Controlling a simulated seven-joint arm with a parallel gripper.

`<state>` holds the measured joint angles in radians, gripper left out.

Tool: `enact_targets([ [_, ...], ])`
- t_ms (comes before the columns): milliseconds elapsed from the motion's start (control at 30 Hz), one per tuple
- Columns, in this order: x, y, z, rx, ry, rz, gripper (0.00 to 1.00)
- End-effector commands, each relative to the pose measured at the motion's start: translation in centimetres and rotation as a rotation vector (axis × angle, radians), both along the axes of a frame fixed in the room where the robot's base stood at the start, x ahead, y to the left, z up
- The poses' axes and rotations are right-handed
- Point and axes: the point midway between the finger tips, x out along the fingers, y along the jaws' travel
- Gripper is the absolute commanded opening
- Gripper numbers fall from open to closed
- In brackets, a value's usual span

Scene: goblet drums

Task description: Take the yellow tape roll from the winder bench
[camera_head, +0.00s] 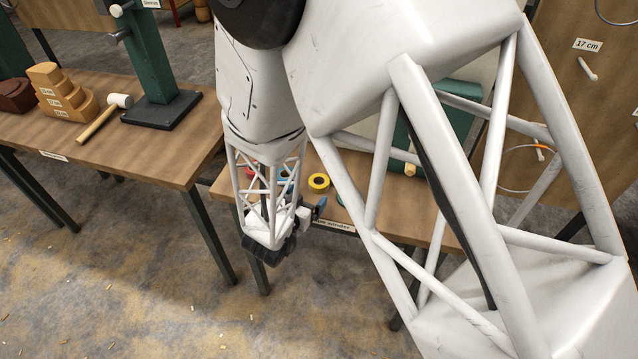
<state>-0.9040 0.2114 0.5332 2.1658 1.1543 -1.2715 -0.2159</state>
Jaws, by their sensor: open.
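The yellow tape roll (319,188) lies flat on the winder bench (390,222), near its front edge, with its dark centre hole facing up. My gripper (270,255) hangs at the front edge of the bench, left of and nearer the camera than the yellow roll. It is open and apart from the roll. Its fingers are dark and small in the picture, and nothing shows between them. My arm covers much of the bench behind it.
A blue roll (284,174) and a red item (250,172) show partly behind my arm. A teal roll (340,199) lies right of the yellow one. The left bench (150,150) carries a mallet (105,118), wooden blocks (65,95) and a green stand (150,55).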

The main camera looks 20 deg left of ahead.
Motion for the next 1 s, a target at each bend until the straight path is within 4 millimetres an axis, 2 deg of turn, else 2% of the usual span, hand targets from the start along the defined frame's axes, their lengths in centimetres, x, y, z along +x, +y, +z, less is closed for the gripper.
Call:
enact_targets([
  [200,1.2,-0.3,-0.3,0.0,0.0,0.0,0.92],
  [667,1.5,-0.3,-0.3,0.0,0.0,0.0,0.92],
  [1000,4.3,-0.8,-0.8,0.001,0.001,-0.002,0.92],
])
